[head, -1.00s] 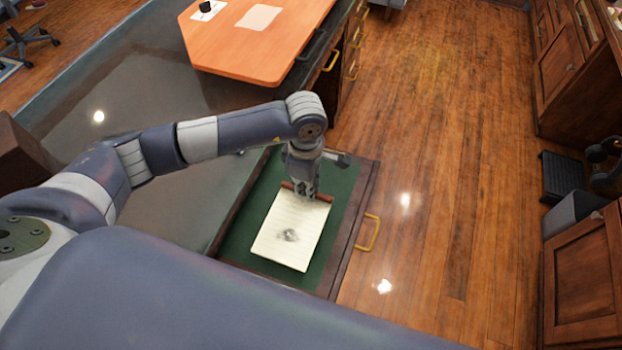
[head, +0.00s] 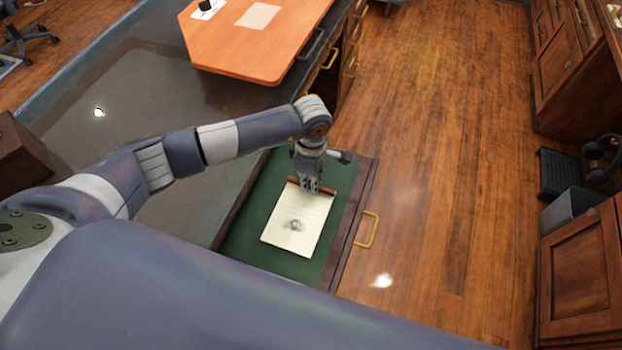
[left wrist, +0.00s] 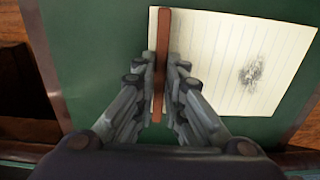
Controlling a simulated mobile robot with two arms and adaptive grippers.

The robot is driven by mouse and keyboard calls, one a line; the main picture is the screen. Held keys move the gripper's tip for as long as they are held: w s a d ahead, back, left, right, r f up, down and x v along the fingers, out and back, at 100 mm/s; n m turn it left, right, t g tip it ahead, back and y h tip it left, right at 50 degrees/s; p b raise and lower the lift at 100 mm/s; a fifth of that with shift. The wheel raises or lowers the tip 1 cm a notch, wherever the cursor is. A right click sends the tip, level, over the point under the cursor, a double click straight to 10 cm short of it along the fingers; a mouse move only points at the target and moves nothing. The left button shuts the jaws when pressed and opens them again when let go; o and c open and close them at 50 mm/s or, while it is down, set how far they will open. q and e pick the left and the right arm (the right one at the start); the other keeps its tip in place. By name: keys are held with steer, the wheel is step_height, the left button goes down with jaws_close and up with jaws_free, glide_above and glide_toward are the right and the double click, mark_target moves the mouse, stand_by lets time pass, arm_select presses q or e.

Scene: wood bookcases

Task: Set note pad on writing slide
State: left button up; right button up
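The note pad (head: 291,236) is cream and lined, with a reddish-brown top strip and a dark smudge. It is over the green surface of the pulled-out writing slide (head: 265,213), which has a dark wood edge and brass handle. My left gripper (head: 308,188) points down at the pad's top strip. In the left wrist view, the gripper's fingers (left wrist: 161,85) close on both sides of the strip of the note pad (left wrist: 225,60). I cannot tell whether the pad touches the green surface (left wrist: 95,60). My right gripper is not in view.
A dark glossy desk top (head: 140,85) lies left of the slide, with an orange-brown raised board (head: 255,45) at its far end. A brown box (head: 22,150) sits at the left. Wood floor (head: 430,170) is clear to the right, before cabinets (head: 580,270).

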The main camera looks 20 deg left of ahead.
arm_select(q)
steer(key=o, duration=0.3)
step_height(320, 180, up, 12)
steer(key=shift+r+b, duration=0.1)
steer(key=shift+b, duration=0.55)
stand_by(0.4)
